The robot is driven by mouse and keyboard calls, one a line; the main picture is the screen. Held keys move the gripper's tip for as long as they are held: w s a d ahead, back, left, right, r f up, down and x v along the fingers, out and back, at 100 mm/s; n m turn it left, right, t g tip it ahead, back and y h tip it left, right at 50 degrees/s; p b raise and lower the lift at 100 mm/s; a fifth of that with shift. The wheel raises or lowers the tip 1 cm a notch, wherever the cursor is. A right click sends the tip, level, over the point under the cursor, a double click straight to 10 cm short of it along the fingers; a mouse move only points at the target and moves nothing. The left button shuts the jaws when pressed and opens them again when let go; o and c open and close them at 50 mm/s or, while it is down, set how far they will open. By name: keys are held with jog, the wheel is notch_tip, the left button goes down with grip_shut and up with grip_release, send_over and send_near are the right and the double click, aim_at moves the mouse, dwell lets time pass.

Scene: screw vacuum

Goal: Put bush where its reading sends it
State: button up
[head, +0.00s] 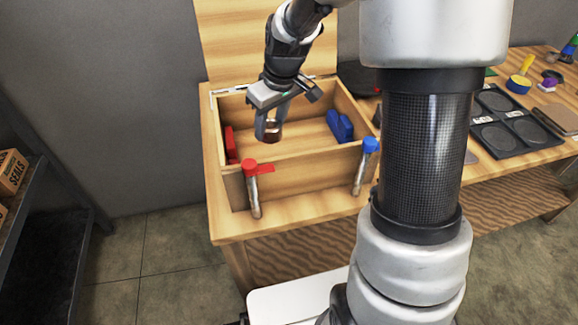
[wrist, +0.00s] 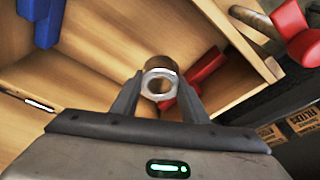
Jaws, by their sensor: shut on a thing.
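The bush (head: 272,130) is a short, brownish metal ring. My gripper (head: 268,122) is shut on it and holds it over the open wooden box. In the wrist view the bush (wrist: 158,83) shows its bright round end and open bore between the two fingers (wrist: 157,100). The wooden box (head: 310,172) has its lid raised at the back. Inside it, a red piece (head: 230,146) is at the left wall and a blue piece (head: 339,126) at the right. The bush is nearer the red side. No reading can be made out.
A red-topped metal tube (head: 253,190) and a blue-topped one (head: 365,165) stand at the box's front. A black tray (head: 508,128) with round recesses lies right on the bench. A dark shelf (head: 45,210) with cartons stands left. The box's middle floor is clear.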

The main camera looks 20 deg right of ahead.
jog(key=shift+w+f, duration=0.2)
jog(key=shift+f, duration=0.3)
notch_tip(320, 180, down, 9)
jog(key=shift+a+f+b, duration=0.1)
jog(key=shift+f+b, duration=0.05)
jog(key=shift+b, duration=0.85)
jog(key=shift+f, duration=0.2)
jog(key=o, duration=1.4)
